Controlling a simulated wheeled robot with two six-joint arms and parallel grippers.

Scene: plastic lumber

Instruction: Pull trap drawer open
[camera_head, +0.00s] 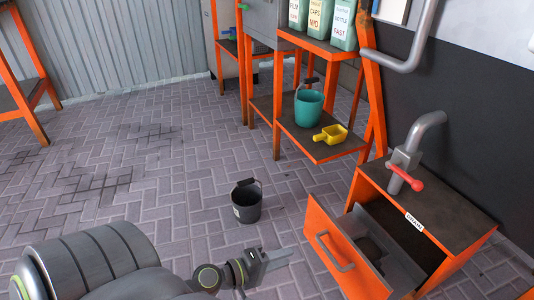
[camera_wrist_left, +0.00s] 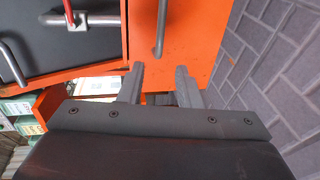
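The trap drawer (camera_head: 318,225) has an orange front and stands pulled out of the orange-framed cabinet (camera_head: 445,215), its dark inside showing. Its grey bar handle (camera_head: 336,252) is on the front face. My left gripper (camera_head: 282,258) is to the left of the drawer front, apart from the handle. In the left wrist view, the two fingers (camera_wrist_left: 160,83) are spread with nothing between them. The handle (camera_wrist_left: 160,30) there lies beyond the fingertips, against the orange front (camera_wrist_left: 195,40). My right gripper is in neither view.
A grey pipe with a red lever (camera_head: 405,178) rises from the cabinet top. A black bucket (camera_head: 246,203) stands on the floor behind my left gripper. An orange shelf (camera_head: 318,148) holds a teal bucket (camera_head: 309,110) and yellow scoop (camera_head: 331,134). The paved floor at left is mostly clear.

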